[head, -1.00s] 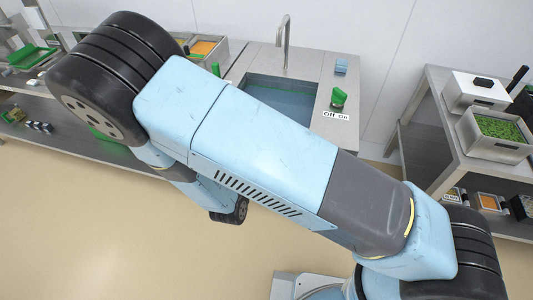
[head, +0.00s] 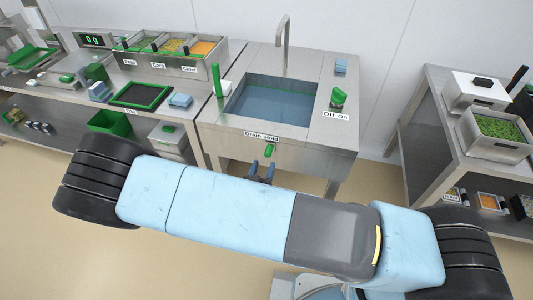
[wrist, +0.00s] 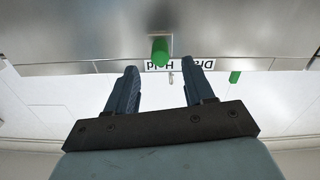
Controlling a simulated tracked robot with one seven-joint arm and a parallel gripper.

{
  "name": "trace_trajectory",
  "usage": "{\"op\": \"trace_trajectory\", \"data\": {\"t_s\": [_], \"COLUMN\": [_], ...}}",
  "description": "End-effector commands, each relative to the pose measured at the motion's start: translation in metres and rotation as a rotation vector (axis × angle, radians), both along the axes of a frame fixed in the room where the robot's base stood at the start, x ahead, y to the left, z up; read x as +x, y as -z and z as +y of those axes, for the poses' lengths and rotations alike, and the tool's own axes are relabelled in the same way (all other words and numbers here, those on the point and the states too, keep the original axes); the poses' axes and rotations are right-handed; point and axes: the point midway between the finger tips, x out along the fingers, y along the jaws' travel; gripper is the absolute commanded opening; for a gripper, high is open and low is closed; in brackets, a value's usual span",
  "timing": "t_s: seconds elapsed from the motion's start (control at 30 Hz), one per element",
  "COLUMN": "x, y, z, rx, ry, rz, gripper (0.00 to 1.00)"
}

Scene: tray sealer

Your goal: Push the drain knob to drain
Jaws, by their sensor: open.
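The green drain knob (head: 269,150) sticks out from the front face of the steel sink, under a label reading "Drain Hold" (head: 261,136). In the wrist view the knob (wrist: 160,50) shows beyond and between my fingertips, beside the label, which appears upside down. My gripper (head: 261,170) is open and empty, just below and in front of the knob in the head view. In the wrist view both dark fingers of my gripper (wrist: 160,80) are apart, and I see no contact with the knob. The sink basin (head: 232,105) holds water.
A green-handled tap control (head: 338,97) labelled "Off On" stands right of the basin, near the faucet (head: 286,45). A green upright handle (head: 216,80) stands at the left. A counter with food bins (head: 165,62) is left; a shelf unit (head: 440,140) is right.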

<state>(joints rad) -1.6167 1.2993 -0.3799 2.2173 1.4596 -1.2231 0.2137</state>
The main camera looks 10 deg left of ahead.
Motion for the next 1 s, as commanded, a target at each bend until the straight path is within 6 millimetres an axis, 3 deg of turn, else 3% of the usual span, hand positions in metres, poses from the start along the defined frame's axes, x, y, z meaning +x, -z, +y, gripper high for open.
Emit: {"op": "trace_trajectory", "data": {"t_s": [0.2, 0.4, 0.87, 1.0], "x": [0.038, 0.061, 0.071, 0.071], "y": [0.000, 0.000, 0.000, 0.000], "z": [-0.003, -0.005, -0.006, -0.006], "rx": [0.000, 0.001, 0.000, 0.000], "ry": [0.001, 0.000, -0.001, -0.001], "rz": [0.000, 0.000, 0.002, 0.002], "gripper": [0.53, 0.53, 0.53, 0.39]}}
